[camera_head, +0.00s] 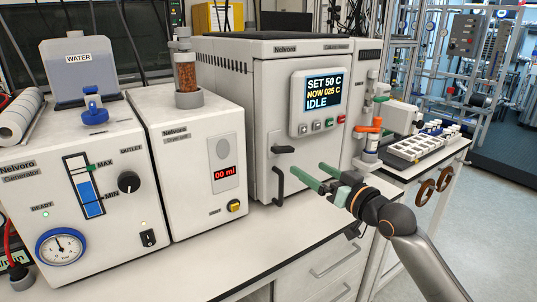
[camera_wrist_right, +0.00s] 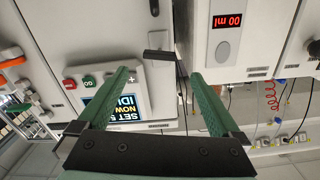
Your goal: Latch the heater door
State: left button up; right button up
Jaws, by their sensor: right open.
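The heater (camera_head: 225,75) is a white cabinet with a display panel (camera_head: 320,90) reading SET 50 C, NOW 025 C, IDLE. Its front door (camera_head: 275,100) looks closed. A black latch lever (camera_head: 284,150) lies about horizontal at the door's left side, above a black vertical door handle (camera_head: 280,186). My right gripper (camera_head: 306,175) is open and empty, in front of the door, right of and below the lever. In the right wrist view the lever (camera_wrist_right: 158,54) shows between and beyond the green fingers, apart from them. My left gripper is out of view.
A dosing unit (camera_head: 200,160) and a steam generator (camera_head: 75,190) stand left of the heater. A stand with an orange clamp (camera_head: 368,129) and a white tray (camera_head: 418,148) are at right. The bench top (camera_head: 215,255) in front is clear.

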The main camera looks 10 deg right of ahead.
aim_at(283, 152)
jog(key=shift+x, duration=6.05)
jog(key=shift+f, duration=0.1)
jog(key=shift+c, duration=0.4)
